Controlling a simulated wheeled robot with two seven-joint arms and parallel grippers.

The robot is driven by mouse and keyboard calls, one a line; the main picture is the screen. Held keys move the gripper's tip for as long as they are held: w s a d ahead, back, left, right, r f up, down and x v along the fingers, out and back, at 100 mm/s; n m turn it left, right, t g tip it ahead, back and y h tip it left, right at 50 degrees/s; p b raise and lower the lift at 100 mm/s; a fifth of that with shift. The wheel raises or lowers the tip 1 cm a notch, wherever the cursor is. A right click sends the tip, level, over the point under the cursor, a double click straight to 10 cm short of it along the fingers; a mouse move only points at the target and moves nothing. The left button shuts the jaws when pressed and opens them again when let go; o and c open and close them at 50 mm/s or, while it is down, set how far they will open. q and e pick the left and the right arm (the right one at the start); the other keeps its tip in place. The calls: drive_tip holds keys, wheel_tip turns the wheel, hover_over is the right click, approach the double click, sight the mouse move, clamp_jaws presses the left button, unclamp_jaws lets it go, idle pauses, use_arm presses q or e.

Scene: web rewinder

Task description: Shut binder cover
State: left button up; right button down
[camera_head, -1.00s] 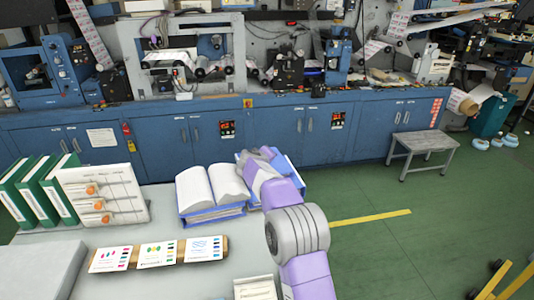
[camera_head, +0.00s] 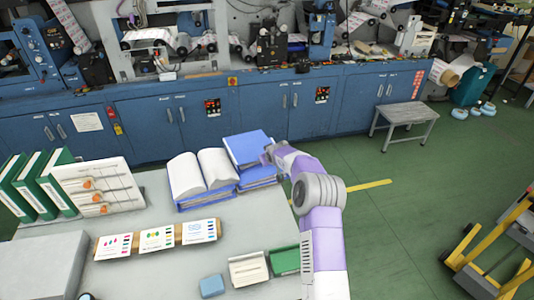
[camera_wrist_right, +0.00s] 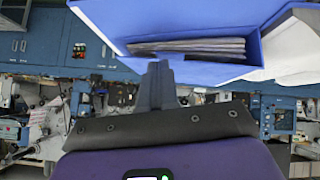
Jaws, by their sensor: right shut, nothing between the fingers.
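A blue binder (camera_head: 247,147) lies at the back right corner of the table, its blue cover over its page block. The cover looks slightly tilted; I cannot tell whether it is fully flat. In the right wrist view the blue binder (camera_wrist_right: 185,18) fills the top, with its page edges (camera_wrist_right: 190,46) showing. My right gripper (camera_head: 268,154) is shut and empty at the binder's right side. Its fingers (camera_wrist_right: 157,86) point toward the binder in the wrist view; I cannot tell whether they touch it. My left gripper is not in view.
An open binder with white pages (camera_head: 203,173) lies directly left. Green binders (camera_head: 40,184), a sample board (camera_head: 102,186), a card rack (camera_head: 158,239), a blue block (camera_head: 212,286) and a beige box (camera_head: 248,269) stand on the table (camera_head: 150,275). A green box (camera_head: 285,261) is near my right arm.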

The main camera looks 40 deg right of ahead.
drive_tip(key=shift+s+d+f, duration=0.1)
drive_tip(key=shift+d+f, duration=0.05)
drive_tip(key=shift+f, duration=0.3)
drive_tip(key=shift+f, duration=0.1)
drive_tip(key=shift+r, duration=0.5)
drive_tip(key=s+r+p, duration=0.1)
drive_tip(key=s+r, duration=0.6)
drive_tip(key=r, duration=0.3)
drive_tip(key=shift+a+r, duration=0.25)
drive_tip(key=shift+a, duration=0.2)
